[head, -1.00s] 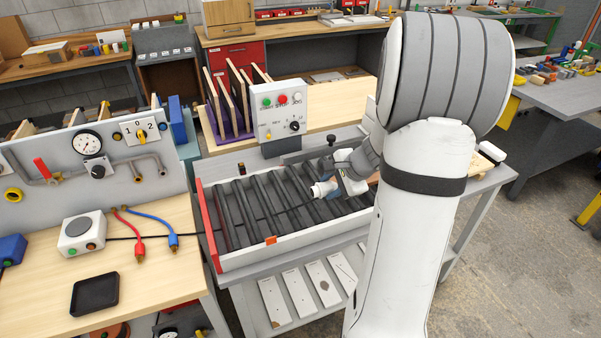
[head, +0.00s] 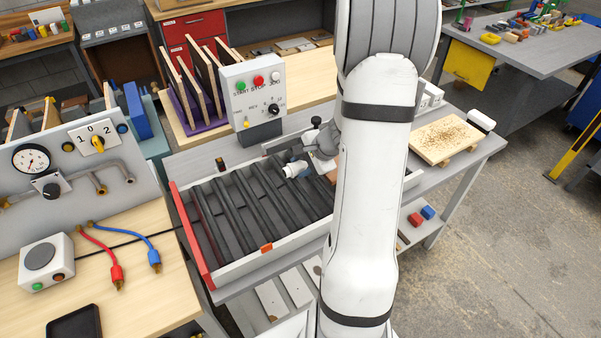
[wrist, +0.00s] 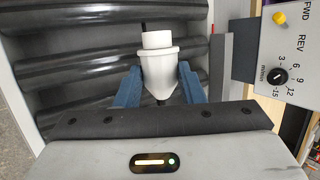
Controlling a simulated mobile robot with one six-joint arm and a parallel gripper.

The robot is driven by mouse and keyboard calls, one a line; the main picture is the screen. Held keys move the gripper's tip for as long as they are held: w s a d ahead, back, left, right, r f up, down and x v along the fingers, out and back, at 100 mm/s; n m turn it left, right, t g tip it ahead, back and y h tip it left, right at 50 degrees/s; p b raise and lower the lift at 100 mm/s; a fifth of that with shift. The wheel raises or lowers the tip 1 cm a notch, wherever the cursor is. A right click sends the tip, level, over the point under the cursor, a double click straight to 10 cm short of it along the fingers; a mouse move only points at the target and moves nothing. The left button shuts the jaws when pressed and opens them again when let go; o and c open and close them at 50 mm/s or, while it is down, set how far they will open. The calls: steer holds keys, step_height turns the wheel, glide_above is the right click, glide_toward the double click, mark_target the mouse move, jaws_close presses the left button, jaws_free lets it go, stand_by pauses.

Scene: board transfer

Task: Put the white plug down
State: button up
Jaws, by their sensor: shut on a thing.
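The white plug (wrist: 158,70) is between the two blue fingers of my gripper (wrist: 158,84) in the wrist view. My gripper is shut on it. Dark rollers show behind the plug. In the head view the white plug (head: 295,170) is at the left tip of my gripper (head: 307,165), over the roller conveyor (head: 240,260) towards its back side. I cannot tell whether the plug touches the rollers. My arm hides the right part of the conveyor.
A control box (head: 254,93) with buttons and a dial stands behind the conveyor, close to my gripper. A red end plate (head: 192,236) bounds the conveyor's left end. A wooden board (head: 447,138) lies to the right. The left rollers look free.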

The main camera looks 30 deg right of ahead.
steer(key=shift+a+f, duration=0.1)
steer(key=shift+f, duration=1.55)
steer(key=shift+s, duration=0.1)
steer(key=shift+f+b, duration=0.25)
steer(key=shift+b, duration=0.15)
steer(key=o, duration=0.7)
steer(key=shift+r, duration=0.1)
steer(key=shift+r, duration=0.1)
